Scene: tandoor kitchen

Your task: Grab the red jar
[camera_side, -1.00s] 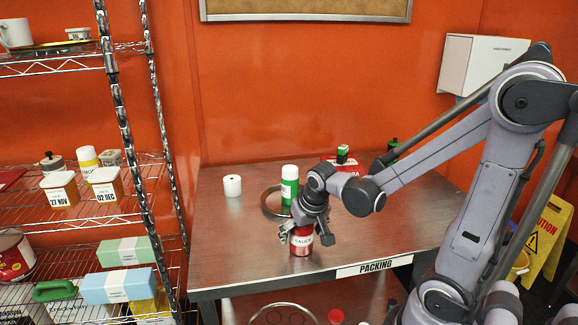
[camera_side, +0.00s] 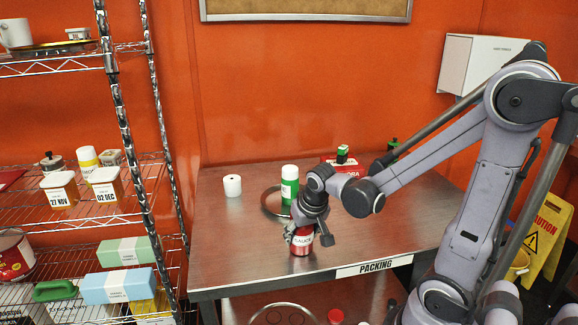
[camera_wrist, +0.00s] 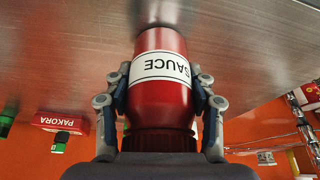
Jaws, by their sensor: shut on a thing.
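The red jar (camera_side: 301,249) with a white "SAUCE" label stands upright on the steel packing table (camera_side: 240,262), near its front edge. In the side view my gripper (camera_side: 302,232) reaches down over the jar's top, and its fingers hide part of the jar. In the wrist view the jar (camera_wrist: 161,97) fills the middle of the picture, upside down. The fingers of my gripper (camera_wrist: 160,95) press on it from both sides.
A white paper roll (camera_side: 232,186) stands to the left. A red PAKORA box (camera_side: 345,167) lies at the back. A wire shelf (camera_side: 120,215) is left of the table.

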